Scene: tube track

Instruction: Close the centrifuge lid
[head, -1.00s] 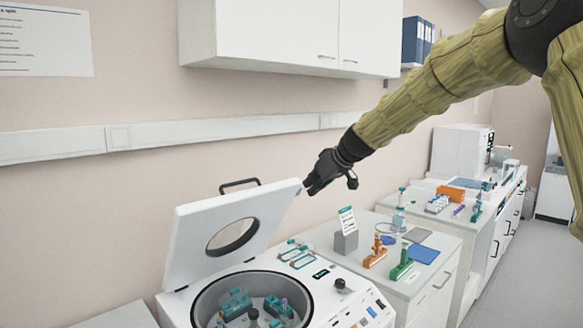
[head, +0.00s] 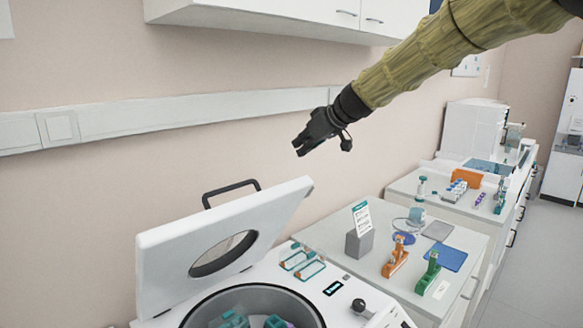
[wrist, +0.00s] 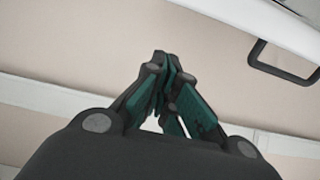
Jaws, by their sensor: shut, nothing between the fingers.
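The white centrifuge (head: 365,284) stands at the bottom of the head view, its bowl (head: 283,299) open with teal tube holders inside. Its white lid (head: 165,248), with a round window and a black handle (head: 231,189), is raised and tilted over the back of the bowl. My gripper (head: 302,146) is shut and empty, above and right of the lid's upper edge in the picture, apart from it. In the wrist view my closed fingers (wrist: 165,75) point up the picture. The lid's handle (wrist: 280,65) and edge show at the upper right there.
A bench right of the centrifuge holds a grey block with a sign (head: 360,240), an orange stand (head: 397,257), a green stand (head: 430,274) and a blue mat (head: 447,257). A wall rail (head: 200,112) and a white cupboard (head: 270,14) are behind and above.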

